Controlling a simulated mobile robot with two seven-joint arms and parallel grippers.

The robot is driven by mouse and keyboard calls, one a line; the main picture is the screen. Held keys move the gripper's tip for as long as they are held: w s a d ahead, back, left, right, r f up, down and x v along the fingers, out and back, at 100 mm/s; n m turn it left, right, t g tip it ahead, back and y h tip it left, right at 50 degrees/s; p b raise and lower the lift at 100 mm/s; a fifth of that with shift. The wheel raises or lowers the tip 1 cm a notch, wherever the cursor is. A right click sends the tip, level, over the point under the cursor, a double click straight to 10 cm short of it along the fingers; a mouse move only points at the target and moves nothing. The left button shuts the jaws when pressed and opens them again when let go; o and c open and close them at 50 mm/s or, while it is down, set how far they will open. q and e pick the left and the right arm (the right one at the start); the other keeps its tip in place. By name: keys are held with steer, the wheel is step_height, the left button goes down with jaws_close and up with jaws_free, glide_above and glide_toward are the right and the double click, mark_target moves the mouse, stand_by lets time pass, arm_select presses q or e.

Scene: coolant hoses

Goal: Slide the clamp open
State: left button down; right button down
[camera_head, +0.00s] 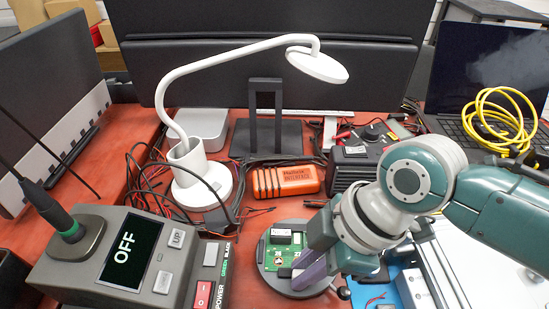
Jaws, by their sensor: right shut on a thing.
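A green circuit board (284,252) lies in a round dark grey holder (268,283) on the red bench. My right arm comes in from the right, and my right gripper (312,262) is at the right side of the holder, pointing down. It is shut on a greyish-purple part beside the board, which seems to be the holder's clamp (311,277). The fingertips and the gripped part are largely hidden by the gripper itself, and I cannot tell how far the clamp is slid. My left gripper is not in view.
A station with an OFF display (131,252) stands at the front left. A white lamp (203,189) stands behind it among loose cables. An orange device (287,181) and a black box (352,165) lie behind the holder. A blue mat (376,296) is at right.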

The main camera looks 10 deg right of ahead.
steer(key=shift+s+d+f, duration=0.1)
steer(key=shift+s+d, duration=0.05)
steer(key=shift+s+a+r+p, duration=0.2)
steer(key=shift+s+p, duration=0.45)
steer(key=shift+p, duration=0.3)
steer(key=shift+s+a+f, duration=0.1)
steer(key=shift+s+f, duration=0.05)
steer(key=shift+s, duration=0.1)
steer(key=shift+f, duration=0.1)
steer(key=c, duration=0.8)
jaws_free()
steer(key=p+v, duration=0.3)
steer(key=v, duration=0.7)
steer(key=shift+w+a, duration=0.1)
steer(key=shift+w, duration=0.05)
